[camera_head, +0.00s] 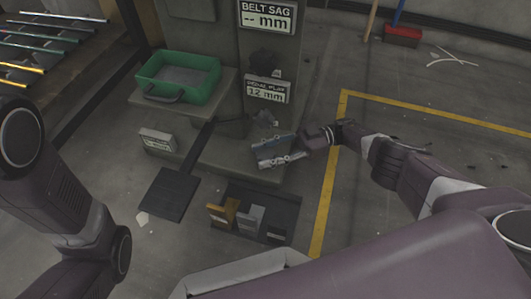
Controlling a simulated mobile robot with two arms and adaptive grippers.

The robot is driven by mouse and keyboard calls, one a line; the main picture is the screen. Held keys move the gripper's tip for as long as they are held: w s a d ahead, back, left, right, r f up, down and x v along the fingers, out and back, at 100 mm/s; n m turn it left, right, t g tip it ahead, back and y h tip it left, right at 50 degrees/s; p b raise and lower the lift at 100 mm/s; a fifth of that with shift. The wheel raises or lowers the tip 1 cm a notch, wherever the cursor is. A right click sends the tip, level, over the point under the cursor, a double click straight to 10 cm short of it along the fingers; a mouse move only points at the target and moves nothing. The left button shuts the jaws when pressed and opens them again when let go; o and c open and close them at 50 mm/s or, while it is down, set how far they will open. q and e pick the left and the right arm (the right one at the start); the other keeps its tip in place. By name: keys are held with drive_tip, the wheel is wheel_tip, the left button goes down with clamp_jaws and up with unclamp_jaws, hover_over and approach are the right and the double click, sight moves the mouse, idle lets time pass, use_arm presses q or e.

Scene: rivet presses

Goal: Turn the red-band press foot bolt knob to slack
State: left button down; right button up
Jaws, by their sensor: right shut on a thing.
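The press (212,45) stands at the top middle, with a "BELT SAG -- mm" sign (267,17) above a "12 mm" plate (267,90). No red band can be made out on it. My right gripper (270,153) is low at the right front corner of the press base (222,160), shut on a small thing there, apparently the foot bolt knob. The fingers hide the knob, so its setting cannot be read. My left arm comes in at the left edge; its gripper is out of view.
A green tray (207,90) sits on a side stand with a small label (158,140). A dark pedal plate (168,194) and a dark floor tray (285,207) with several blocks lie in front. A rack of coloured rods (40,42) is upper left. Open floor lies right beyond a yellow line (327,190).

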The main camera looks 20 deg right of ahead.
drive_tip(key=o, duration=1.2)
drive_tip(key=shift+m+t, duration=0.8)
drive_tip(key=shift+t, duration=0.3)
